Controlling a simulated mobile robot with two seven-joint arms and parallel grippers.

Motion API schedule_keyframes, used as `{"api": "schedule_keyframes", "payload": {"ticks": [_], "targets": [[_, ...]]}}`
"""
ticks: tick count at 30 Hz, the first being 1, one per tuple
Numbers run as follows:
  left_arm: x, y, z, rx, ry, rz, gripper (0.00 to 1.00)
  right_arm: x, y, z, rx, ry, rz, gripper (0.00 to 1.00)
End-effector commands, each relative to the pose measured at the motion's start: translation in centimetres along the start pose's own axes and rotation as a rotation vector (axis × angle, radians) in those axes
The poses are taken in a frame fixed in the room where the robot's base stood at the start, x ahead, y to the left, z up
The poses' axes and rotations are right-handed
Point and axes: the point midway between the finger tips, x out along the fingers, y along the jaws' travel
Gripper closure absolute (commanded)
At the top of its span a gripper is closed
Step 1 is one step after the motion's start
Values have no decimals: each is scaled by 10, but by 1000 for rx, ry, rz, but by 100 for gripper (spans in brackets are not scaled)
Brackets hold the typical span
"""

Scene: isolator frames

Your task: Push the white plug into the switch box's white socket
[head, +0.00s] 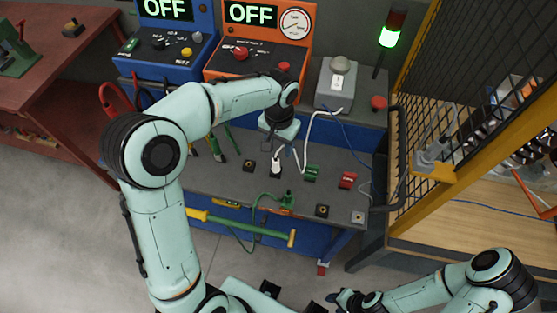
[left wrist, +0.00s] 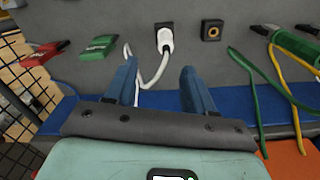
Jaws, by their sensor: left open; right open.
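The white plug (head: 276,169) stands on the grey bench at a small black square piece. It also shows in the left wrist view (left wrist: 165,41), beyond my open fingertips. I cannot tell how deep it sits, and I cannot make out a white socket there. Its white cable loops on the bench and runs up to the grey switch box (head: 334,90) at the back. My left gripper (left wrist: 162,82) is open and empty, pointing towards the plug, apart from it; the cable passes between its fingers in that view. My right gripper (head: 342,299) is low at the front, away from the plug.
A green block (head: 312,173) and a red block (head: 347,180) lie right of the plug, a brass-centred black socket (head: 249,165) left. Green and yellow tools (left wrist: 297,45) lie nearby. A pale square plate (head: 358,217) is at the front edge. A yellow-framed mesh cage (head: 455,110) stands right.

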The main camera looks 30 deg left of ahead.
Motion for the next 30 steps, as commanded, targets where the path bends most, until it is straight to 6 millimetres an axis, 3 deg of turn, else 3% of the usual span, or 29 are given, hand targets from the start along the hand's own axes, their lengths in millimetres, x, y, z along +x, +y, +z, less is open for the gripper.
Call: {"api": "schedule_keyframes", "payload": {"ticks": [4,14,21,30], "targets": [[31,0,1,0,-5,1,47,4,2,2,1,-3,1,57],[59,-3,2,-2,-2,1,47,5,2,2,1,-3,1,57],[94,-8,6,0,-2,2,47,6,3,2,1,-3,1,57],[100,-8,5,0,2,2,47,6,3,2,1,-3,1,57]]}}
